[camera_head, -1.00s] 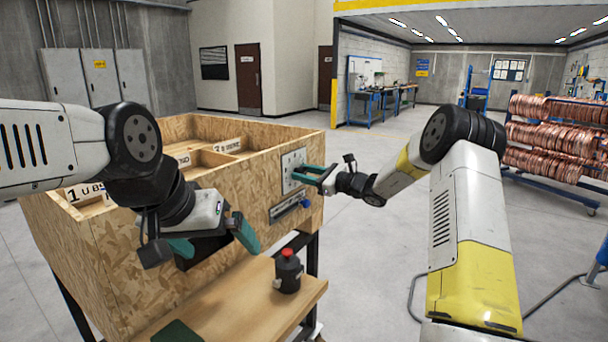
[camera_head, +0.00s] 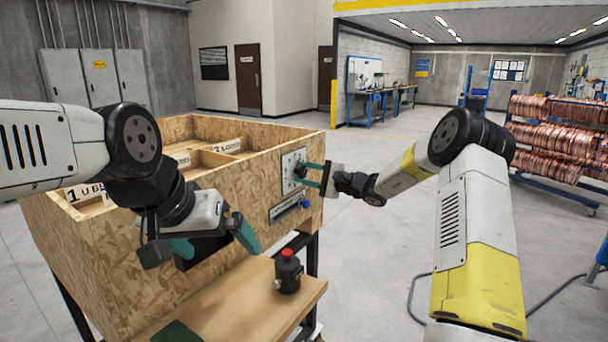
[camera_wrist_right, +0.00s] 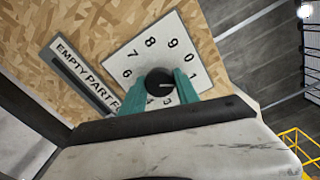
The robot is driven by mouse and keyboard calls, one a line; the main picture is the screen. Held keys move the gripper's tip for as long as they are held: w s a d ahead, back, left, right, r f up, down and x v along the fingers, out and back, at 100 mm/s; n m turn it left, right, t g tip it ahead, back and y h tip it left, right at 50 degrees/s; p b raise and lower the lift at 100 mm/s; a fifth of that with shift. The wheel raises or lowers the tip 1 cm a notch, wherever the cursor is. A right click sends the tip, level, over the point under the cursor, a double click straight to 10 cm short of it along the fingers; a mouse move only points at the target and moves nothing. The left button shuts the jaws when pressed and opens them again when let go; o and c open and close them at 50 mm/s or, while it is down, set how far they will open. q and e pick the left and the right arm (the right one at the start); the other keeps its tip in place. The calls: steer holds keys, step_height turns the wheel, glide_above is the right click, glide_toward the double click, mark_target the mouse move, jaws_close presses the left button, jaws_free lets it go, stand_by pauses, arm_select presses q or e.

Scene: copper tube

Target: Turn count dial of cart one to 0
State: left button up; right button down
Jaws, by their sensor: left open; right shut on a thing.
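The count dial is a black round knob (camera_wrist_right: 160,82) on a white number plate (camera_wrist_right: 133,72) on the wooden cart wall. The plate also shows in the head view (camera_head: 288,160). My right gripper (camera_wrist_right: 163,86) is shut on the knob, one teal finger on each side. A small white mark on the knob points to the right in the wrist view, roughly towards the 1; the exact number is hard to tell. The fingers hide some lower digits. My left gripper (camera_head: 214,242) is open and empty in front of the cart's side (camera_head: 120,255).
A part-slot label strip (camera_wrist_right: 82,75) lies beside the plate. A blue knob (camera_head: 306,203) sits below the plate. A black device with a red button (camera_head: 288,270) stands on the wooden shelf (camera_head: 245,300). A rack of copper coils (camera_head: 555,140) is far right.

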steer(key=n, duration=0.5)
steer(key=shift+d+n, duration=0.1)
steer(key=shift+n, duration=0.3)
stand_by(0.4)
steer(key=c, duration=0.9)
jaws_free()
steer(key=v, duration=0.7)
steer(key=shift+s+d, duration=0.2)
steer(key=shift+d, duration=0.15)
steer(key=shift+a+n, duration=0.1)
steer(key=shift+n, duration=0.2)
